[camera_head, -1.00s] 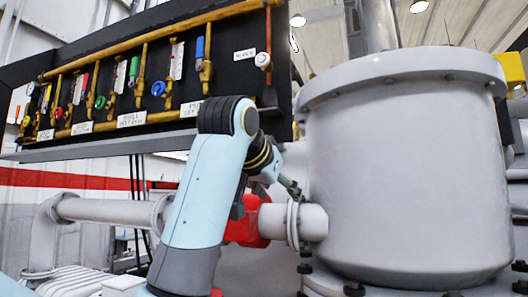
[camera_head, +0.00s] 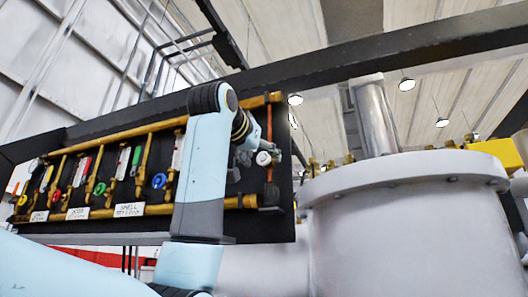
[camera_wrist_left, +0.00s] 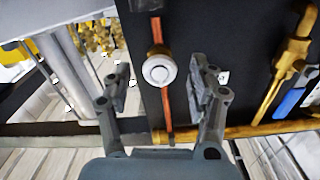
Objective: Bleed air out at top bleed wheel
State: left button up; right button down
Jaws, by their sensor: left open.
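The top bleed wheel is a small white round knob (camera_head: 263,158) on a thin copper pipe (camera_head: 269,128) at the right end of the black panel. My left gripper (camera_head: 247,157) is beside it in the head view, partly hidden behind my forearm. In the left wrist view the white bleed wheel (camera_wrist_left: 159,69) shows face on. The open, empty fingers of my left gripper (camera_wrist_left: 160,88) appear on either side of it, apart from it. The depth between fingertips and wheel is hard to tell. My right gripper is out of view.
The black panel (camera_head: 100,228) carries brass pipes with several coloured valve handles and white labels to the left of the wheel. A large grey furnace vessel (camera_head: 410,235) stands close on the right. A dark beam (camera_head: 330,77) crosses above.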

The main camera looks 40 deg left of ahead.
pick_arm(q)
jog(key=shift+p+x, duration=0.3)
jog(key=shift+x, duration=0.7)
jog(key=shift+w+a, duration=0.1)
jog(key=shift+w, duration=0.1)
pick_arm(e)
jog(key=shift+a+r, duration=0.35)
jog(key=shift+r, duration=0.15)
pick_arm(q)
jog(key=shift+c, duration=1)
grip_shut()
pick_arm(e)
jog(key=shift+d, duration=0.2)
